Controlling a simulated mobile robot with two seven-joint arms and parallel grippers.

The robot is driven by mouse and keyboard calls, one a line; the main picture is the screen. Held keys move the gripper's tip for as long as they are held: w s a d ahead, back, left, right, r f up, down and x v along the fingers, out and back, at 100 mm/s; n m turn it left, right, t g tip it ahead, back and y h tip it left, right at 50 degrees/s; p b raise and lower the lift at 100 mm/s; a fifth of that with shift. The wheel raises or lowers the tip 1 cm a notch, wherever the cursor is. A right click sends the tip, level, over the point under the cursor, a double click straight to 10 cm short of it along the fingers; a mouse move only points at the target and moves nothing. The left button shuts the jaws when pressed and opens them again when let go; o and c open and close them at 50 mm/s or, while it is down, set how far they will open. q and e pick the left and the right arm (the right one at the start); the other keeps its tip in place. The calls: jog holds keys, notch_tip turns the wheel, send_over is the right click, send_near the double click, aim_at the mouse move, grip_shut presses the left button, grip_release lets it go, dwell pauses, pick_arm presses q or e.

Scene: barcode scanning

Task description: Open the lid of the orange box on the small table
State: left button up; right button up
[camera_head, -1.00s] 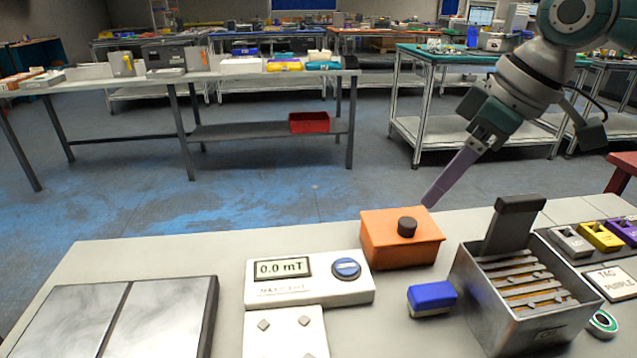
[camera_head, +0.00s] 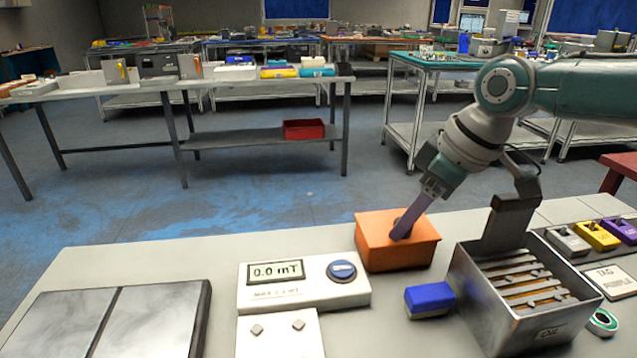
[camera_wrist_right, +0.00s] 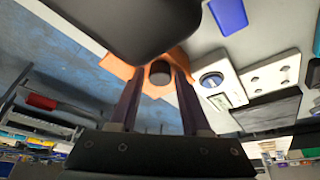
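The orange box (camera_head: 375,247) stands with its lid closed on the table, right of the meter. A dark round knob (camera_wrist_right: 160,72) sits on top of its lid. My right gripper (camera_head: 402,234) points down at the lid, its purple fingers at the knob and hiding most of it in the head view. In the right wrist view the fingers (camera_wrist_right: 159,80) are apart, one on each side of the knob. Whether they touch it I cannot tell. My left gripper is not in view.
The metal oil bin (camera_head: 480,302) with a tall dark upright stands close right of the box. A blue block (camera_head: 430,298) lies in front, and the white meter (camera_head: 300,287) is to the left. A large dark shape covers the top of the wrist view.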

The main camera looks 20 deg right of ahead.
grip_shut()
dwell(1.0)
